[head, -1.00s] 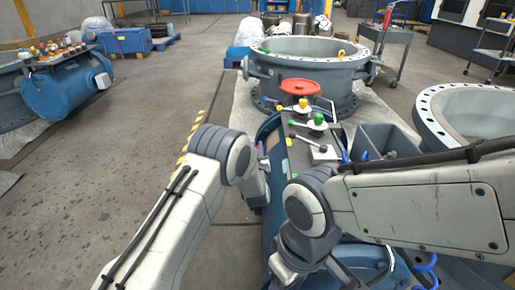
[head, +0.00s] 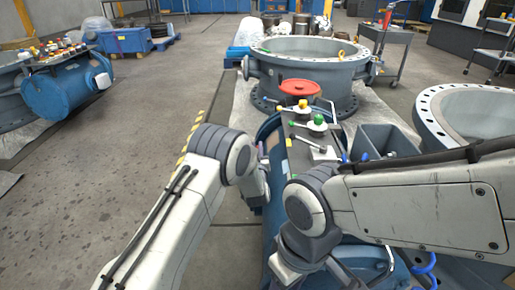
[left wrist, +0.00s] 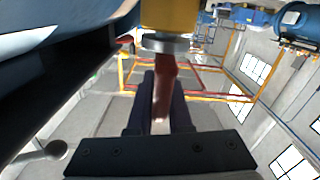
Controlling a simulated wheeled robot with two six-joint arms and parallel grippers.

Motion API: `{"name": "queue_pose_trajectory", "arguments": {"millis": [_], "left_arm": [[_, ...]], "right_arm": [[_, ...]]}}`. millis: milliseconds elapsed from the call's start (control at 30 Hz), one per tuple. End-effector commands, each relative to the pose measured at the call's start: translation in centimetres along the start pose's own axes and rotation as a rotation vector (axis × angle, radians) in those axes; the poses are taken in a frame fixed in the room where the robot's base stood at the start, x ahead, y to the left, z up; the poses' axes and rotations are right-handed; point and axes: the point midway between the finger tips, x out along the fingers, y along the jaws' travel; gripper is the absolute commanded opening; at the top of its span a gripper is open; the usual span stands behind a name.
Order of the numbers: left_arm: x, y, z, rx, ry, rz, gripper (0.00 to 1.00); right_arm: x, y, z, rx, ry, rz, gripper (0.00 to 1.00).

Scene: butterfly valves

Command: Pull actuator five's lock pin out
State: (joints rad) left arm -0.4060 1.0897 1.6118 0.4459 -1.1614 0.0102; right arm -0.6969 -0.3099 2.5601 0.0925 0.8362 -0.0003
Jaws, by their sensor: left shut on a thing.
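In the left wrist view my left gripper (left wrist: 163,76) has its two dark fingers shut on a reddish-brown handle (left wrist: 164,88), which I take for the lock pin. Above it are a silver collar (left wrist: 165,43) and a yellow block (left wrist: 170,15). The handle's upper end is at the collar; I cannot tell how deep the pin sits. In the head view a blue cylindrical actuator (head: 270,222) stands between my arms, largely hidden by them. No number on it is readable. My left gripper's fingertips and the pin are hidden there. My right gripper is out of sight.
A grey bin (head: 386,140) stands to the right. Large flanged valve bodies stand behind and right.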

Motion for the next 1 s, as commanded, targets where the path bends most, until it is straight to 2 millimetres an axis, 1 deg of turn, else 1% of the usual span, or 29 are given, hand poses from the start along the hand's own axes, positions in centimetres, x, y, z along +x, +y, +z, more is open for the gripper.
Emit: {"name": "queue_pose_trajectory", "arguments": {"millis": [33, 167, 233, 467, 500, 567, 600, 867, 1000], "left_arm": [[0.0, 0.7, -1.6, -0.003, 0.009, 0.009, 0.00], [0.0, 1.1, -3.6, -0.002, 0.009, 0.009, 0.00], [-0.1, 1.2, -3.9, -0.002, 0.009, 0.009, 0.00], [0.0, 1.2, -3.9, -0.003, 0.014, 0.010, 0.00], [0.0, 1.3, -3.9, -0.003, 0.014, 0.011, 0.21], [0.0, 1.3, -3.9, -0.003, 0.015, 0.011, 0.44], [0.0, 1.2, -3.9, -0.003, 0.014, 0.010, 0.45], [0.0, 0.8, -3.7, -0.002, 0.010, 0.004, 0.45], [-0.8, 0.9, -3.7, -0.002, 0.008, 0.004, 0.45]], "right_arm": [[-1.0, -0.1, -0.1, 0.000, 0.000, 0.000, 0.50], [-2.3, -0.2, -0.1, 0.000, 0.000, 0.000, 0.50], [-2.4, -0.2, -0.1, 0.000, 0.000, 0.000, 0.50], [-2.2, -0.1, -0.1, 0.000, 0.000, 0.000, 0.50], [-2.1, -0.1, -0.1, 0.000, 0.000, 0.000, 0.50], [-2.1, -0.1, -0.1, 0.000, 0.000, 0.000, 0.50], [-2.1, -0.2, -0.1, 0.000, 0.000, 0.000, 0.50], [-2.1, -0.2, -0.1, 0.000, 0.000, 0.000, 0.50], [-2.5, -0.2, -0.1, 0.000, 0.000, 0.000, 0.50]]}}
